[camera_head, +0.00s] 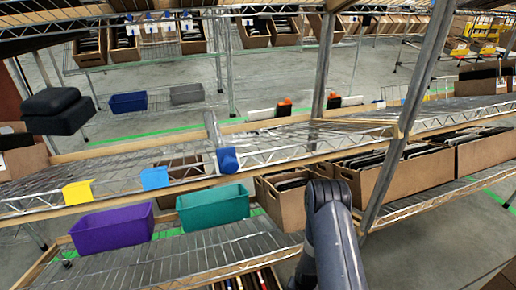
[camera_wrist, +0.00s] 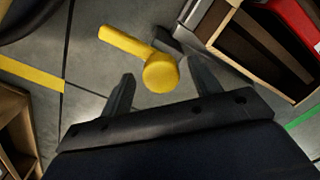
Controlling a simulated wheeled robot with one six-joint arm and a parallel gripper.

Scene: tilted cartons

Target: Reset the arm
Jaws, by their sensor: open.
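My gripper (camera_wrist: 160,68) shows in the wrist view with its two dark fingers spread apart. Nothing sits between the fingers at their own depth. A yellow object with a round end and a straight bar (camera_wrist: 124,40) appears beyond the fingertips, over grey floor; I cannot tell what it is or how far off. In the head view my grey arm rises at the bottom, right of centre, in front of the shelf. My gripper is hidden in that view.
A purple bin (camera_head: 112,229) and a teal bin (camera_head: 213,207) stand on the wire shelf (camera_head: 200,262), left of my arm. Brown cartons (camera_head: 283,205) stand close behind my arm. A slanting metal post (camera_head: 408,115) rises just right of it. Grey floor (camera_head: 440,245) lies open at lower right.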

